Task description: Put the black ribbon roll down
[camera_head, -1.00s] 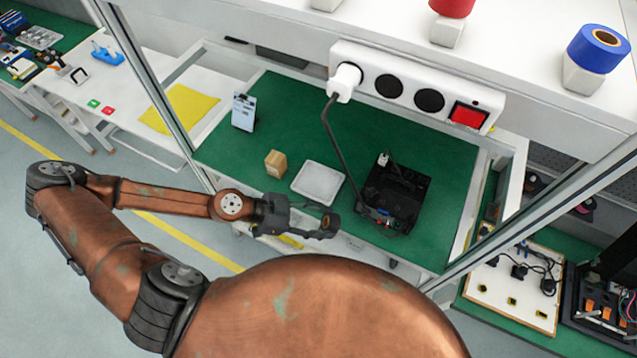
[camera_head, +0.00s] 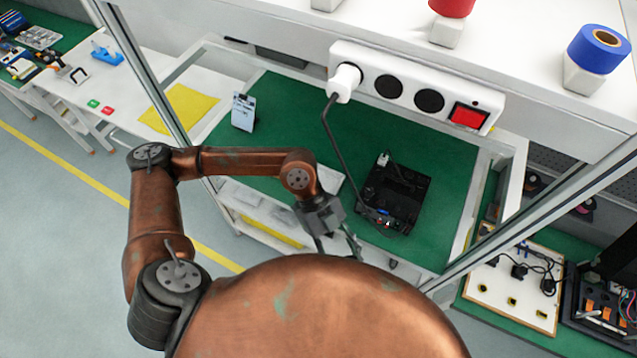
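The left gripper (camera_head: 336,246) is at the front edge of the green-topped bench (camera_head: 300,110), left of the black open tray (camera_head: 396,195). It points down, its fingers are spread, and its tips run down to the edge of my copper-coloured body. The black ribbon roll is not visible now; my body may hide it below the fingertips. I cannot tell whether the fingers hold it. My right gripper is not in view.
A white socket strip (camera_head: 415,85) with a plugged-in cable hangs over the bench. A blue roll (camera_head: 598,48) and a red roll (camera_head: 452,8) sit on the upper shelf. My arm covers the small box and most of the white tray (camera_head: 330,180).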

